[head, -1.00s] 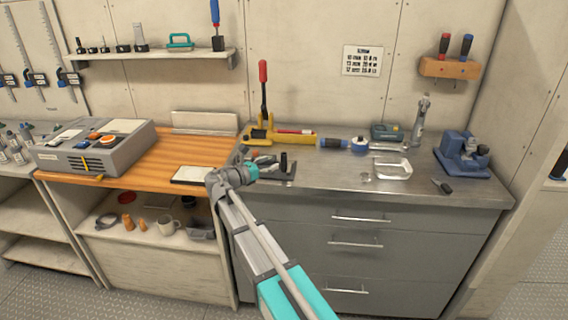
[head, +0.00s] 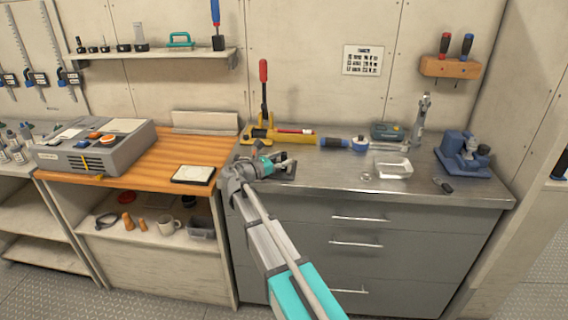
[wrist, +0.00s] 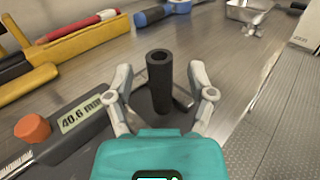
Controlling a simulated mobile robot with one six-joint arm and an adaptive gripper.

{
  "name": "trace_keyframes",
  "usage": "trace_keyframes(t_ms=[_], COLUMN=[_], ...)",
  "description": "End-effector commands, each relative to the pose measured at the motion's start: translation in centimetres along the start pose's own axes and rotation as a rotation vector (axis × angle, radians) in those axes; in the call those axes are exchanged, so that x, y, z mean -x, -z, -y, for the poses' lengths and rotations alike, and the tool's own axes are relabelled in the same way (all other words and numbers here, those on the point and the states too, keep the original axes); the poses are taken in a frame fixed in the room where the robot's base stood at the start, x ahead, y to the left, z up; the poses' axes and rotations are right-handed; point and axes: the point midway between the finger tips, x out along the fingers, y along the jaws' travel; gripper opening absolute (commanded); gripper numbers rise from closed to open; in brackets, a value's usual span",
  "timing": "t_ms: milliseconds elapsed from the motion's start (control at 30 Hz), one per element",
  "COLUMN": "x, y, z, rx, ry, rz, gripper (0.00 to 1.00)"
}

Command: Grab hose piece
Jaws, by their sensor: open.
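The hose piece (wrist: 159,82) is a short black tube standing upright on the steel worktop, its open end facing up in the wrist view. My gripper (wrist: 160,86) is open, with one finger on each side of the hose piece. Gaps show between the fingers and the tube, so it is not gripped. In the head view my gripper (head: 277,166) is low over the left part of the metal bench, and it hides most of the hose piece there.
A measuring tool (wrist: 80,118) reading 40.6 mm lies close left of my gripper. A yellow tool with a red-handled lever (head: 264,95) stands behind. A metal tray (head: 393,168) and a blue vise (head: 462,155) are to the right. The front-middle worktop is clear.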

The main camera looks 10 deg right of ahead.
Motion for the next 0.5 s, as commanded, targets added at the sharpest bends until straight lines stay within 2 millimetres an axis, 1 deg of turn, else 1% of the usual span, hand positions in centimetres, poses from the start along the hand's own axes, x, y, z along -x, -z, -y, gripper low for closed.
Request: trace_keyframes(t_ms=[33, 133, 500], x=[-0.48, -0.91, -1.01], y=[-0.02, -0.02, -0.02], z=[-0.03, -0.02, 0.01], rx=[0.0, 0.0, 0.0], ry=[0.001, 0.0, 0.0], rz=[0.0, 0.0, 0.0], gripper=[0.7, 0.7, 0.7])
